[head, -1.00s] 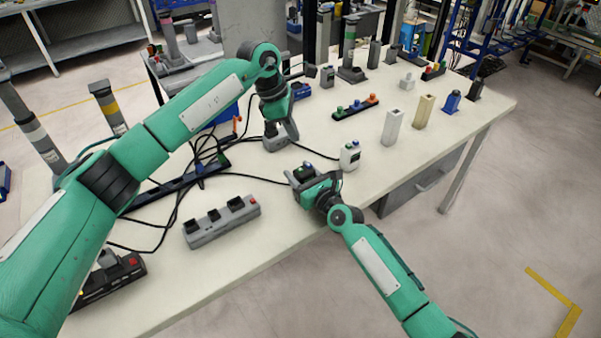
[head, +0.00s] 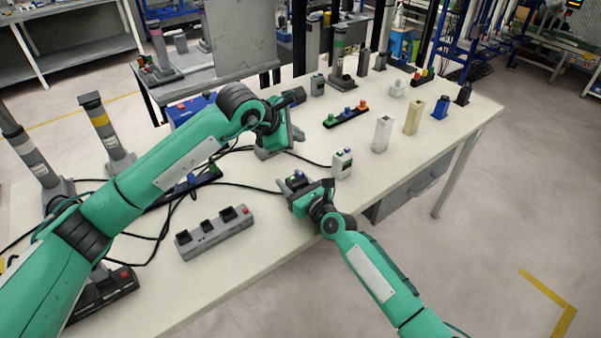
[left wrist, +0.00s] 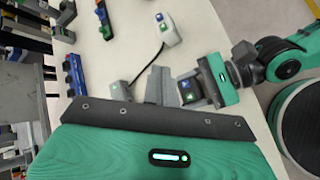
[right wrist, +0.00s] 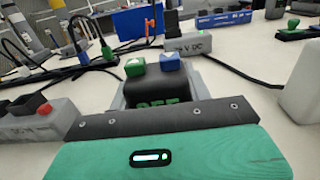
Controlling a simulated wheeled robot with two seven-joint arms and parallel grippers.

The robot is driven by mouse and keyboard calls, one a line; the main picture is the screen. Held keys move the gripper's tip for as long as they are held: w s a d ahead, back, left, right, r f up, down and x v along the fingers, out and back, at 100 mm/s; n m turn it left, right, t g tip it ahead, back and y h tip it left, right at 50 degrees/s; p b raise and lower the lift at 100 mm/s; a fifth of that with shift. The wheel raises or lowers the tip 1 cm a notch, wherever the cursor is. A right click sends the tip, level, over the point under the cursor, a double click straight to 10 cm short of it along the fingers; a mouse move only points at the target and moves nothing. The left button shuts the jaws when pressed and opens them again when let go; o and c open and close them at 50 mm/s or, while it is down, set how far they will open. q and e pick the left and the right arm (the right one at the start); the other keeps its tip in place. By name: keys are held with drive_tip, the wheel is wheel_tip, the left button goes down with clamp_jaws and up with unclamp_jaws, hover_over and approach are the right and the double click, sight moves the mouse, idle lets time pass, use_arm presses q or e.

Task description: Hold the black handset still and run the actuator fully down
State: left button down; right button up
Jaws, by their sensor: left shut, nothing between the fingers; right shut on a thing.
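The black handset (right wrist: 155,92), with a green and a blue button on top, sits between the grey fingers of my right gripper (head: 298,183), which is shut on it. The handset is near the table's front edge. Its buttons also show in the left wrist view (left wrist: 187,91). My left gripper (head: 288,137) is shut and empty, above and behind the handset; its grey fingertips (left wrist: 160,86) appear beside the handset in the left wrist view, and I cannot tell whether they touch it. Several column-like actuators stand around, among them a grey one with a green band (head: 341,60); which one the handset drives is unclear.
A white handset (head: 342,164) stands right of my right gripper. A grey box marked 24 V DC (right wrist: 188,46) with a cable lies behind. A grey strip (head: 214,232) and black cables lie at left. Pale columns (head: 382,134) stand at right. The front right table edge is clear.

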use_arm(q)
hover_over(297, 178)
drive_tip(key=shift+f, duration=4.45)
drive_tip(key=shift+f, duration=0.1)
drive_tip(key=shift+f, duration=0.3)
drive_tip(key=shift+f, duration=0.5)
idle(0.5)
drive_tip(key=shift+r, duration=0.15)
idle(1.3)
drive_tip(key=shift+r, duration=0.8)
